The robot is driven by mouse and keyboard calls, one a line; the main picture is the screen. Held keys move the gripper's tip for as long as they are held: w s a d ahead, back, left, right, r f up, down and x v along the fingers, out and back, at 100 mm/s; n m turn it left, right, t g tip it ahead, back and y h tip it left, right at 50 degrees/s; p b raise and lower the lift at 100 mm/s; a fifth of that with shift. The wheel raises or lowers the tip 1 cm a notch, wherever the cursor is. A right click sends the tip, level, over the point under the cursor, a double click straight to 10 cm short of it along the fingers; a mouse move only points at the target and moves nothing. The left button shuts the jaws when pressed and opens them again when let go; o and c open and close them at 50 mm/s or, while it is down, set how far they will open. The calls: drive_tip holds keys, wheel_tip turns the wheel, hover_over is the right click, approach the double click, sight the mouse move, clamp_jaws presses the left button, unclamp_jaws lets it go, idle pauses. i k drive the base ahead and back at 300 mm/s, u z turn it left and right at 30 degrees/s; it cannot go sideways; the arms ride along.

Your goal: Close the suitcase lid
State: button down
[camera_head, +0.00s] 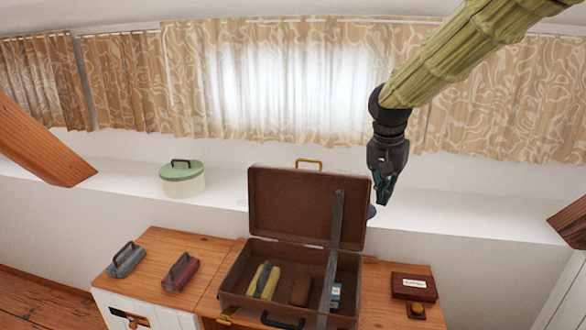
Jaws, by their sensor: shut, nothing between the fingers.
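The brown suitcase (228,297) stands on the wooden cabinet top with its lid (292,202) raised about upright behind it. A grey strap-like bar (334,232) runs from the lid down across the right part of the case to its front. A dark handle (282,321) is on the front. My gripper (382,198) is shut and empty, pointing down. In the picture it is just right of the lid's upper right corner; I cannot tell the depth gap.
On the cabinet top (215,247) left of the case are a grey item (126,260) and a dark red one (181,272). A dark red box (414,287) lies right. A green-lidded pot (182,178) stands on the white ledge behind. Timber braces (38,145) flank the scene.

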sight(316, 208)
drive_tip(key=z, duration=0.65)
drive_tip(key=i, duration=0.9)
drive_tip(key=u, duration=0.75)
drive_tip(key=i, duration=0.55)
drive_tip(key=u, duration=0.6)
